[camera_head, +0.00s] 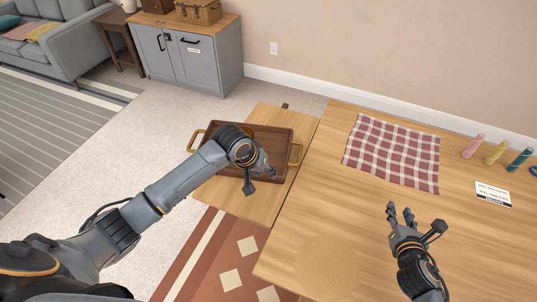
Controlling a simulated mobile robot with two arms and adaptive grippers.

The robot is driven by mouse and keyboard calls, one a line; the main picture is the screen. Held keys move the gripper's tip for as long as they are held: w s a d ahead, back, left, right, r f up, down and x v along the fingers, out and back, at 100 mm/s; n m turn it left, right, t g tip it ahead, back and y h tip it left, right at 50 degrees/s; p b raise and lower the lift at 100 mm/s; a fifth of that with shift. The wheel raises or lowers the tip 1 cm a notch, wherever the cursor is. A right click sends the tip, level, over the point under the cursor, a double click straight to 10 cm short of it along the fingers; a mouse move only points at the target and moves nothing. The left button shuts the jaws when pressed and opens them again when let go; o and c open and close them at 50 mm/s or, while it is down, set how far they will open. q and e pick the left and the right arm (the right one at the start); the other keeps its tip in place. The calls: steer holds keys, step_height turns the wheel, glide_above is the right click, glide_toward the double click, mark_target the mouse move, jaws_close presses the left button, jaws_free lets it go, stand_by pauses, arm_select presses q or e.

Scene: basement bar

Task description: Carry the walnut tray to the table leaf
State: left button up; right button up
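The walnut tray (278,137) is a dark brown rectangular tray with brass handles at its left and right ends. It rests on the table leaf (240,198), a narrower wooden section along the left side of the main table. My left gripper (261,178) hangs over the tray's right half, its fingers spread apart, not around either handle. The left arm hides part of the tray's middle and front edge. My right gripper (413,219) is open and empty over the main table, well to the right of the tray.
The main table (330,225) holds a red checked cloth (394,152), several coloured bottle-like items (497,152) and a white card (493,194) at the right. Its middle and front are clear. A grey cabinet (190,58) stands behind, and a patterned rug (215,257) lies below.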

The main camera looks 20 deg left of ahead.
arm_select(q)
steer(key=shift+a, duration=0.1)
arm_select(e)
steer(key=v, duration=1)
steer(key=shift+a, duration=0.45)
arm_select(q)
steer(key=shift+f, duration=0.1)
